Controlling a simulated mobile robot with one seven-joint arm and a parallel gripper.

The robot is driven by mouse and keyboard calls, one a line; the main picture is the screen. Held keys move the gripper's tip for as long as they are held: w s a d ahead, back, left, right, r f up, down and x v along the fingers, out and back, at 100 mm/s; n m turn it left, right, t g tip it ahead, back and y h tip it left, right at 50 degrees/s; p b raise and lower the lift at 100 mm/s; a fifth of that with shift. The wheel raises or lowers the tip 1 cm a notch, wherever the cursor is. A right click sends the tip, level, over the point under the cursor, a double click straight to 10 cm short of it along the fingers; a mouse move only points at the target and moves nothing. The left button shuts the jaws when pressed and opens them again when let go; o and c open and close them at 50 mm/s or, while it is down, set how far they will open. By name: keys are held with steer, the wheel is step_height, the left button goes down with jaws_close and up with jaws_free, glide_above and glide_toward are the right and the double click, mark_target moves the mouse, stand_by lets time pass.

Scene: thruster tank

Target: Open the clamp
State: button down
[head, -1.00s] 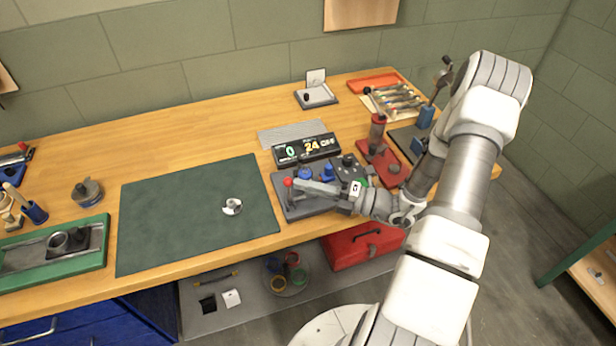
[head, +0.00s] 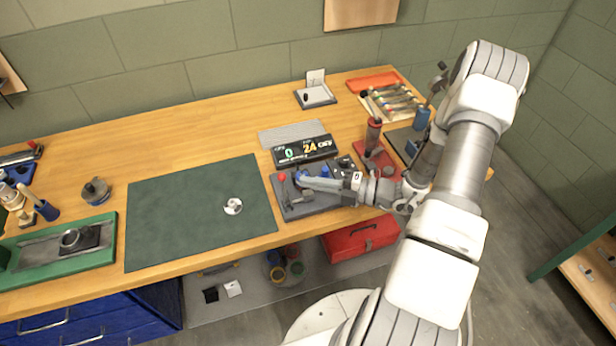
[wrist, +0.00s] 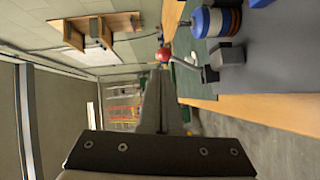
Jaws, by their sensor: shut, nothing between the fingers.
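A clamp with a red knob (head: 282,177) and a bare metal lever sits on a grey base plate (head: 310,208) near the front edge of the bench. Blue round parts (head: 300,172) stand just behind it. My gripper (head: 302,183) is shut and empty, low over the plate, its tips to the right of the red knob. In the wrist view the red knob (wrist: 163,55) shows just beyond my fingertips (wrist: 160,78), with the lever running to a grey block (wrist: 228,55) below a blue round part (wrist: 210,20). I cannot tell whether the fingers touch the lever.
A display box (head: 305,150) stands behind the plate. A red stand (head: 375,155) with a dark upright tool is to the right. A green mat (head: 200,215) to the left is mostly bare, with a small metal part (head: 232,206) on it. A red toolbox (head: 362,238) sits below the bench.

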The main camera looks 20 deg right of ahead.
steer(key=r+b+v, duration=0.1)
steer(key=v, duration=0.9)
steer(key=shift+d, duration=0.3)
steer(key=shift+s, duration=0.15)
